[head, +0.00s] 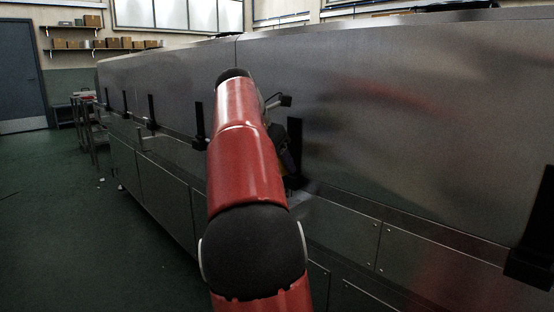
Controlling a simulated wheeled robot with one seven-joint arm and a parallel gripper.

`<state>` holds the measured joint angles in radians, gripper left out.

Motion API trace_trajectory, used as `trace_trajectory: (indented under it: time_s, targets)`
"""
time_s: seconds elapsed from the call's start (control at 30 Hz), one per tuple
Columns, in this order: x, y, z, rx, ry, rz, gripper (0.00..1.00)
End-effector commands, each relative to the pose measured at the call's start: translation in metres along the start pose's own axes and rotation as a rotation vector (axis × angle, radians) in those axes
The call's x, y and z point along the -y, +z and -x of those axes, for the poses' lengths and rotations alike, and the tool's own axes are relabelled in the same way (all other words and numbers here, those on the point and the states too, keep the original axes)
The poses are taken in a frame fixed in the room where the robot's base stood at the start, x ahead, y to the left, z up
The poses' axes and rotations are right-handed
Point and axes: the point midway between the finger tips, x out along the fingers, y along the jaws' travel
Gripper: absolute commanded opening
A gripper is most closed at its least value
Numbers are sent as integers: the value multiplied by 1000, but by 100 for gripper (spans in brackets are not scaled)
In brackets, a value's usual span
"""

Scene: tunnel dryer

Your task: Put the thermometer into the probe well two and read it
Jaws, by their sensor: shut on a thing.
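My red arm reaches forward through the middle of the head view, toward the long steel dryer (400,100). Its far end is mostly hidden behind the red links. Part of my gripper (289,148) shows as a small dark shape just right of the arm, close to the dryer's side. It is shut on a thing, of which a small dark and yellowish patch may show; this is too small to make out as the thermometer. The fingertips are hidden. I cannot make out probe well two or any reading.
Several black upright brackets, one of them left of the arm (199,125), stand along the dryer's side. A large black bracket (535,235) is at the right edge. A cart (88,120) stands far left. The green floor (90,230) at left is mostly clear.

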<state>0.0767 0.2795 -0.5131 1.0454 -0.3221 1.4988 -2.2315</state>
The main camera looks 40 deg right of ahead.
Motion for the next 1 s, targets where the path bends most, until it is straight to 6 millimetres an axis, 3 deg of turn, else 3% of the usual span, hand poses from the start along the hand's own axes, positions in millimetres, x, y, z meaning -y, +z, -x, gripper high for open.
trace_trajectory:
  time_s: [0.93, 0.97, 1.0]
  targets:
    - [0, -13, -20, 1, 0, 0, 32]
    - [0, -12, -20, 1, 0, 0, 62]
    - [0, -12, -20, 0, -1, 0, 67]
